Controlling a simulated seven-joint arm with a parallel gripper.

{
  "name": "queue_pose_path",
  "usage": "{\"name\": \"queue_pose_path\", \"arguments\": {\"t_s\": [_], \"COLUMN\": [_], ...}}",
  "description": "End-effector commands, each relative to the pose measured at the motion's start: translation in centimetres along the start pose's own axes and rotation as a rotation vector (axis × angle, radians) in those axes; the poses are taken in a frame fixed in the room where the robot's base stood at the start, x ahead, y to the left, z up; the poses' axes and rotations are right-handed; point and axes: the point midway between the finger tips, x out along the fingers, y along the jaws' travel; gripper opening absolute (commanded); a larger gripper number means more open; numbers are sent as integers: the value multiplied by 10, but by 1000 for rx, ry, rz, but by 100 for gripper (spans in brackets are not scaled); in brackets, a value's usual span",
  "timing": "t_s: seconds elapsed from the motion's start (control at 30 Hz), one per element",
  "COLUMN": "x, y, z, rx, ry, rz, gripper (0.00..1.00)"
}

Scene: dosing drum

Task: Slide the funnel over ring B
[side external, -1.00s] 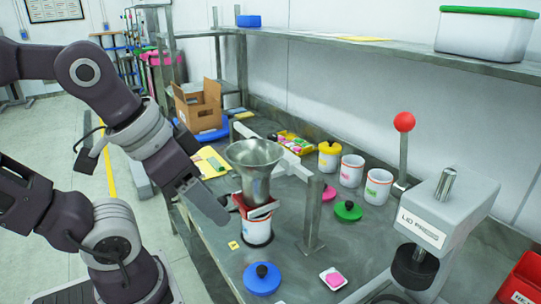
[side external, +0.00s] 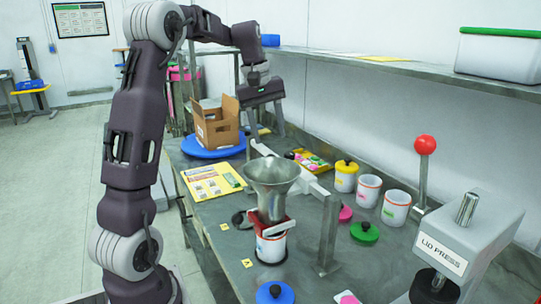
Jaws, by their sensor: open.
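The grey metal funnel (side external: 271,176) stands upright in a red holder (side external: 268,225) above a white jar (side external: 271,247) on the bench. A dark ring (side external: 270,259) shows around the jar's foot. Small yellow tags (side external: 247,263) lie on the bench left of the jar; their lettering is too small to read, so I cannot tell which ring is B. My gripper (side external: 264,135) is open and empty, fingers down, behind the funnel and right of the cardboard box. It is apart from the funnel.
A metal post (side external: 329,235) with a white arm stands right of the funnel. A cardboard box (side external: 216,126) sits on a blue disc (side external: 205,149) at the back. Jars, a green lid (side external: 364,232) and the lid press (side external: 460,245) are to the right. A shelf (side external: 400,66) overhangs the rear.

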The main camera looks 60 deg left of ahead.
Motion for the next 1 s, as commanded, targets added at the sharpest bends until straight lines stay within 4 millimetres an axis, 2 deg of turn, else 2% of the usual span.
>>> {"name": "queue_pose_path", "arguments": {"t_s": [0.03,0.1,0.17,0.4,0.5,0.8,0.87,1.0], "x": [7,13,19,64,77,83,83,83], "y": [-3,-6,-7,-7,-7,-6,-6,-6], "z": [-16,-27,-29,-27,-27,-27,-27,-27], "rx": [-47,-84,-95,-92,-90,-88,-88,-87], "ry": [-8,-15,-18,-18,-17,-14,-14,-14], "rz": [-4,-8,-9,-9,-9,-7,-7,-7], "gripper": [50,50,50,50,50,50,40,12]}}
